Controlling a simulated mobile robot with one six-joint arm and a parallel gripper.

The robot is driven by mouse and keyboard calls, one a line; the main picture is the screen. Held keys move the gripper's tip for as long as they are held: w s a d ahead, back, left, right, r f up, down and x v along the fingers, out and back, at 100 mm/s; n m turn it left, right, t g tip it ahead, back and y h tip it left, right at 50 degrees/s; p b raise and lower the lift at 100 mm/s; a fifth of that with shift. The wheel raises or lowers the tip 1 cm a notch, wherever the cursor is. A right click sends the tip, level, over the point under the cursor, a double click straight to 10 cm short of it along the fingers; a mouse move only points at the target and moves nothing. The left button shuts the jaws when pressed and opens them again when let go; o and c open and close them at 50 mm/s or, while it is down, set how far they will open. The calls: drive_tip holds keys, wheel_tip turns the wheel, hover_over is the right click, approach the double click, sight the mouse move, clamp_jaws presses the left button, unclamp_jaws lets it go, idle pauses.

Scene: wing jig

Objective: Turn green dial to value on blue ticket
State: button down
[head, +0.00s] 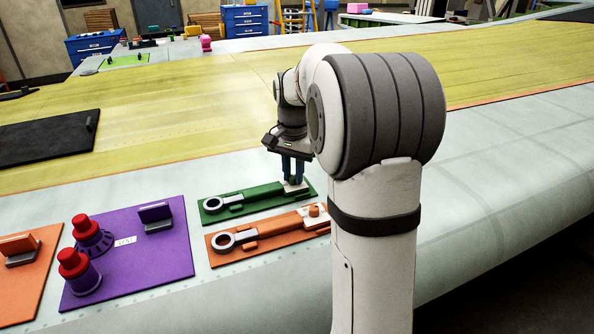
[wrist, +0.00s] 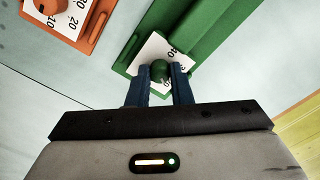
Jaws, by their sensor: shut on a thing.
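The green dial is a round green knob (wrist: 160,72) on a white scale card (wrist: 150,50), set on a green board (head: 212,215) with a wrench-shaped green tool (head: 240,199). My gripper (head: 293,180) comes down from above at the board's right end. Its blue fingers (wrist: 160,88) are shut on the green knob, one on each side. A few printed numbers show on the card, partly covered by knob and fingers; I cannot tell which value the knob points to. No blue ticket can be made out in either view.
An orange board (head: 225,260) with its own orange knob (head: 314,210) lies just in front. A purple board (head: 170,265) with two red-topped knobs and a card holder (head: 155,217) stands left. A black panel (head: 50,140) lies farther back. The pale wing surface to the right is clear.

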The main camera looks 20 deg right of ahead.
sight(293, 177)
drive_tip(key=n, duration=0.5)
drive_tip(key=shift+n+p, duration=0.4)
drive_tip(key=n, duration=0.4)
drive_tip(key=shift+n, duration=0.4)
drive_tip(key=c, duration=1.3)
unclamp_jaws()
drive_tip(key=shift+r, duration=0.15)
wheel_tip(293, 177, up, 8)
drive_tip(key=shift+f, duration=0.2)
